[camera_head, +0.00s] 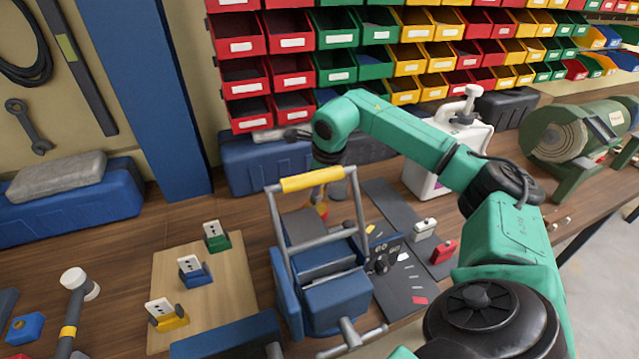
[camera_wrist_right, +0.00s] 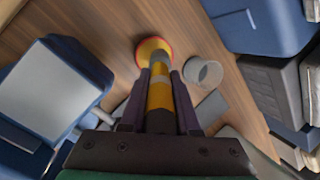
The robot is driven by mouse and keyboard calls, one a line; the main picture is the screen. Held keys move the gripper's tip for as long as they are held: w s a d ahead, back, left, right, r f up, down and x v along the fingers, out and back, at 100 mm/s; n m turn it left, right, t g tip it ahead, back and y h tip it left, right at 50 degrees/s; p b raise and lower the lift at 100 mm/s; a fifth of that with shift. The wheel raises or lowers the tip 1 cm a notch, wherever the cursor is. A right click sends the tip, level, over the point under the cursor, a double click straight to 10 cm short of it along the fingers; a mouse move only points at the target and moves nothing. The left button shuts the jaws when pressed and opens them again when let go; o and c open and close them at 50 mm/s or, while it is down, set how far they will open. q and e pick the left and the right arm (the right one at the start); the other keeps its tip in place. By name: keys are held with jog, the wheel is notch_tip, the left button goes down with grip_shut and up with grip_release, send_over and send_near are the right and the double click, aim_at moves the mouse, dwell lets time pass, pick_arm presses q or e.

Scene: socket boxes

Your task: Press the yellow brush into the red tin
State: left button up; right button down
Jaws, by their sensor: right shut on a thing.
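My right gripper (camera_wrist_right: 155,105) is shut on the yellow brush (camera_wrist_right: 158,92), which has a dark band around its handle. The brush points away from the wrist camera, down toward the wooden bench. A round red-orange rim, the red tin (camera_wrist_right: 143,44), surrounds its far end. I cannot tell how deep the brush sits in it. In the head view, a small red and yellow patch of the tin (camera_head: 321,211) shows below my right gripper, partly hidden behind a yellow-handled machine. My left gripper is not in view.
The blue and grey machine (camera_head: 335,292) with a yellow bar (camera_head: 312,180) stands just in front of the tin. A wooden board (camera_head: 225,290) with several sockets lies at left. Blue cases (camera_head: 240,165) stand behind.

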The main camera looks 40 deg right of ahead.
notch_tip(320, 180, up, 6)
jog(key=p, duration=0.4)
jog(key=shift+f, duration=0.3)
